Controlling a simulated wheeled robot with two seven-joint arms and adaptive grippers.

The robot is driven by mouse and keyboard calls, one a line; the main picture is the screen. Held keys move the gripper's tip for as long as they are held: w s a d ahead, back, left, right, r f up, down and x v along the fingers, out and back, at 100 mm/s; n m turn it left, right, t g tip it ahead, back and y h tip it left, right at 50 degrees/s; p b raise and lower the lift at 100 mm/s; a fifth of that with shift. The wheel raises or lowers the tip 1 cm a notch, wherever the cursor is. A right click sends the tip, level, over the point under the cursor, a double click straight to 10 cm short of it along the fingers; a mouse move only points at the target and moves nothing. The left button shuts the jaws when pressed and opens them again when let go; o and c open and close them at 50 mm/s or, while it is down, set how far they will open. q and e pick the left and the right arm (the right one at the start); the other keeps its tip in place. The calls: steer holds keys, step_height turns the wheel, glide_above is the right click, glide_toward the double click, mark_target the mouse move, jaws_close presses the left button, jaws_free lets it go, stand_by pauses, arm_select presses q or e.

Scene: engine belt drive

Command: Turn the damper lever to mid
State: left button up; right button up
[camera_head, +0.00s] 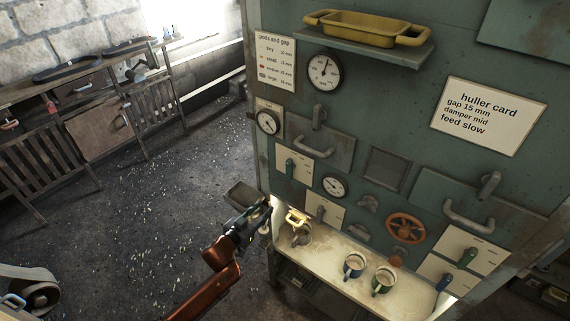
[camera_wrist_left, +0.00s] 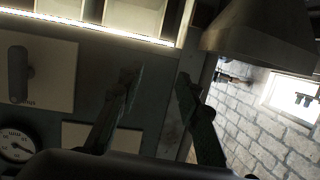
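My left gripper (camera_head: 266,206) is at the panel's lower left edge, apart from the levers. In the left wrist view its fingers (camera_wrist_left: 156,84) are spread and empty, with a lever (camera_wrist_left: 18,75) on a plate to their left. My right gripper is not in view.
The huller card (camera_head: 488,116) reads "damper mid". Drawer handles, gauges and a red handwheel (camera_head: 405,228) project between the levers. Floor left of the machine is open.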

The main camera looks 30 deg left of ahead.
mark_target(288, 169)
arm_select(q)
steer(key=s+d+r+m+t+h+p, duration=0.1)
steer(key=d+r, duration=0.2)
steer(key=r, duration=0.7)
steer(key=s+d+r+t+h+p, duration=0.1)
steer(key=d+r+t, duration=0.15)
steer(key=r, duration=0.65)
steer(key=shift+g, duration=0.35)
steer(key=w, duration=0.2)
steer(key=w+d, duration=0.1)
steer(key=w, duration=0.5)
steer(key=shift+d+r, duration=0.2)
steer(key=shift+d, duration=0.05)
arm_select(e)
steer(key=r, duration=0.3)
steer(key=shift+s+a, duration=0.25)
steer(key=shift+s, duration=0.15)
arm_select(q)
steer(key=shift+c, duration=0.5)
jaws_close()
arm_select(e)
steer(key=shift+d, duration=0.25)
